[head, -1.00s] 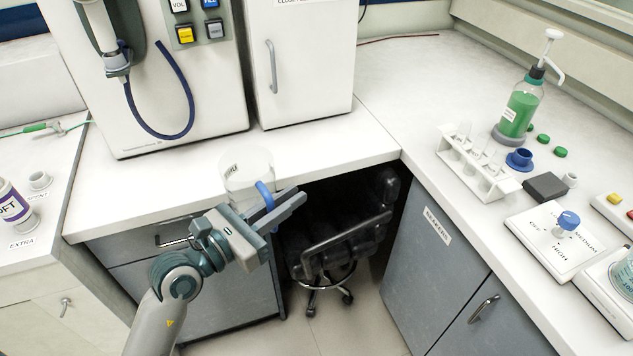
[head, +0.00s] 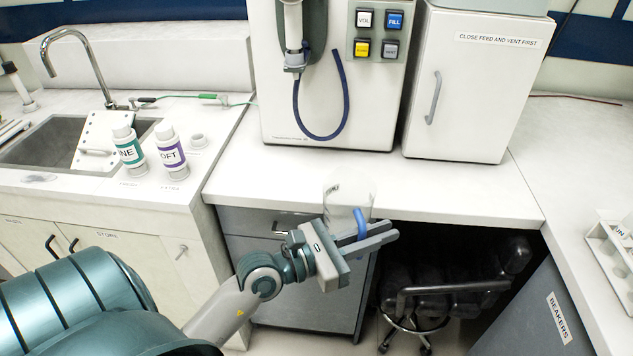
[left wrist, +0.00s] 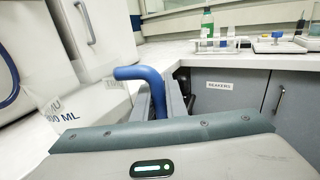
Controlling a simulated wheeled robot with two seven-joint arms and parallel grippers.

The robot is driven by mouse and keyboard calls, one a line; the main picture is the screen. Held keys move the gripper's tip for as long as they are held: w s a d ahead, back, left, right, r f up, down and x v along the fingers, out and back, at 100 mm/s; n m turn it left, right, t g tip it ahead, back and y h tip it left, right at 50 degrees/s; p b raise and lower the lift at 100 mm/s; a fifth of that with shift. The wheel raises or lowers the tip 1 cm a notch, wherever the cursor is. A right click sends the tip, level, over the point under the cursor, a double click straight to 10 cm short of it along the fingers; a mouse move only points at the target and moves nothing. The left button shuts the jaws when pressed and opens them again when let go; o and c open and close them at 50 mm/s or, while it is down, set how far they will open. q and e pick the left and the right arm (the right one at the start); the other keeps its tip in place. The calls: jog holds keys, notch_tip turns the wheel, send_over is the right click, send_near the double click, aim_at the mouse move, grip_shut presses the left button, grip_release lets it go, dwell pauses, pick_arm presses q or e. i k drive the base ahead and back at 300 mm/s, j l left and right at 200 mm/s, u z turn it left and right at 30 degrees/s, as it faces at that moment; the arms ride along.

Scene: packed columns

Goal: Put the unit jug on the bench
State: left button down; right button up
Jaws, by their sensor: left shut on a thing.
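The unit jug (head: 346,204) is a clear beaker-like jug with a blue handle. My left gripper (head: 376,238) is shut on the blue handle and holds the jug upright at the front edge of the bench (head: 450,185). I cannot tell from the head view whether the jug's base touches anything. In the left wrist view the blue handle (left wrist: 140,74) stands between the fingers, and part of the jug's printed wall (left wrist: 62,108) shows at the left. My right gripper is not in view.
A dispenser machine (head: 330,110) with buttons and a white cabinet (head: 470,90) stand at the back of the bench. The bench top before them is clear. A black chair (head: 450,285) sits in the knee gap. Two labelled bottles (head: 170,155) stand by the sink (head: 50,140).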

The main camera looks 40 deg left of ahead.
aim_at(306, 177)
jog(key=i+u, duration=0.1)
jog(key=u, duration=0.25)
jog(key=l+u, duration=0.1)
jog(key=u, duration=0.3)
jog(key=i+u, duration=0.1)
jog(key=u, duration=0.25)
jog(key=l, duration=0.1)
